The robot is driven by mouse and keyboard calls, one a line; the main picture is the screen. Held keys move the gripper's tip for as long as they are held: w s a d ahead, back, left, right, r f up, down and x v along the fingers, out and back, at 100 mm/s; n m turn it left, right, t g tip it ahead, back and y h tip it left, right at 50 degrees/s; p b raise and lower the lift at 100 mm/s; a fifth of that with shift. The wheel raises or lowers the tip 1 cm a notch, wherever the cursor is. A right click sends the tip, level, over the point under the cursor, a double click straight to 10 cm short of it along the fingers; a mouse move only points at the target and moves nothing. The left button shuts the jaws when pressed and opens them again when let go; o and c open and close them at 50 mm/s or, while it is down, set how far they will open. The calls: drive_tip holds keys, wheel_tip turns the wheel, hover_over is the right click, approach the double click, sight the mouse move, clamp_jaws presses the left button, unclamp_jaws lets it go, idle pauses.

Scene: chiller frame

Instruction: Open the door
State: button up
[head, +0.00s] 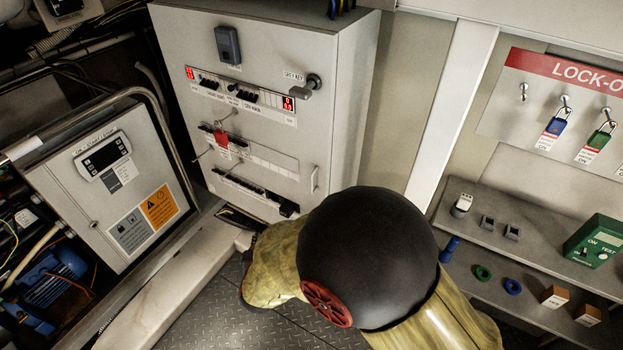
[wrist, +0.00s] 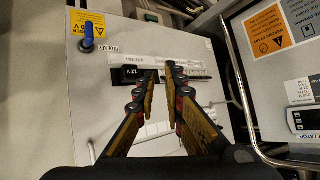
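The grey cabinet (head: 180,40) stands at centre left in the head view, and its front door is closed. A pull handle (head: 314,180) is on its right side, and a grey turn handle (head: 305,88) is near its upper right corner. In the wrist view the cabinet front (wrist: 110,75) appears upside down, with a blue handle (wrist: 88,35) at upper left; my arm hides that area in the head view. My gripper (wrist: 161,70) is open and empty, its fingers narrowly apart, in front of the lower breaker row. It is mostly hidden in the head view.
A control box (head: 110,190) with a metal guard rail (head: 168,130) stands left; the rail is right of my gripper in the wrist view (wrist: 238,90). A lock-out board (head: 510,110) and shelf (head: 480,205) with small parts are on the right. A red padlock (head: 221,137) hangs on the cabinet.

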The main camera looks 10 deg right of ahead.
drive_tip(key=w+d+r+m+t+h, duration=0.2)
drive_tip(key=w+d+r+t+h, duration=0.15)
drive_tip(key=d, duration=0.25)
drive_tip(key=m+t+h, duration=0.2)
drive_tip(key=h, duration=0.3)
approach(312, 191)
wheel_tip(312, 191, up, 4)
drive_tip(key=w, duration=0.3)
drive_tip(key=b+x, duration=0.1)
drive_tip(key=x, duration=0.3)
drive_tip(key=d+x, duration=0.1)
drive_tip(key=x, duration=0.2)
drive_tip(key=shift+w+d+r+b, duration=0.1)
drive_tip(key=shift+b, duration=0.3)
clamp_jaws()
